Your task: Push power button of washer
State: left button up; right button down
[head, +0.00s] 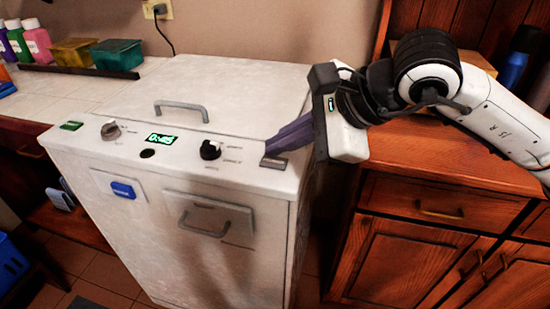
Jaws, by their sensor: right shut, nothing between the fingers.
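The white washer (200,130) stands in the middle, with controls on its sloped top panel. A lit green display (161,139) sits between a grey knob (110,131) and a black knob (210,150). A round dark button (147,154) is below the display. A grey rectangular button (273,162) is at the panel's right end. My right gripper (272,147) is shut and empty, its purple fingers pointing left, with the tips just above the grey button. I cannot tell whether they touch it. My left gripper is out of view.
A blue label (122,190) and a lower handle are on the washer's front; another handle (181,110) is on its lid. Wooden cabinets (425,200) stand close on the right. Bottles (36,40) and two boxes (116,54) sit on the left counter.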

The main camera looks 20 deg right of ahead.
aim_at(281, 164)
notch_tip(281, 164, up, 6)
jog(key=p, duration=0.3)
jog(key=shift+p, duration=0.4)
dwell(0.7)
dwell(1.3)
